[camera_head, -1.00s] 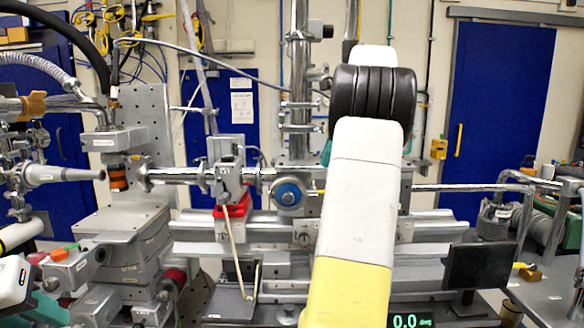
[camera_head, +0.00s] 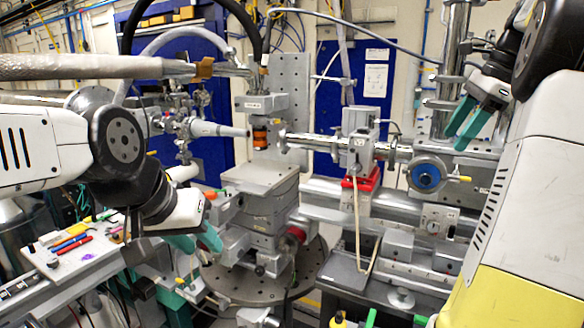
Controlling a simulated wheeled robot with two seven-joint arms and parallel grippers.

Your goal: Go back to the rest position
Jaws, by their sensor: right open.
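My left gripper (camera_head: 207,250) shows at the lower left in the head view, on the white and black arm. Its teal fingers point down, and I cannot tell how far apart they are. No held object is visible there. My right gripper (camera_head: 462,134) shows at the upper right, partly behind my white and yellow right arm. Its two teal fingers are apart, with nothing seen between them. It appears in front of the beamline's vertical metal column (camera_head: 452,75).
A stepped metal stage (camera_head: 262,190) stands in the middle on a round perforated plate (camera_head: 275,285). A horizontal beam pipe (camera_head: 310,141) runs right past a red-based mount (camera_head: 362,182). A white tray with coloured pens (camera_head: 70,243) is at the lower left. Hoses hang at the upper left.

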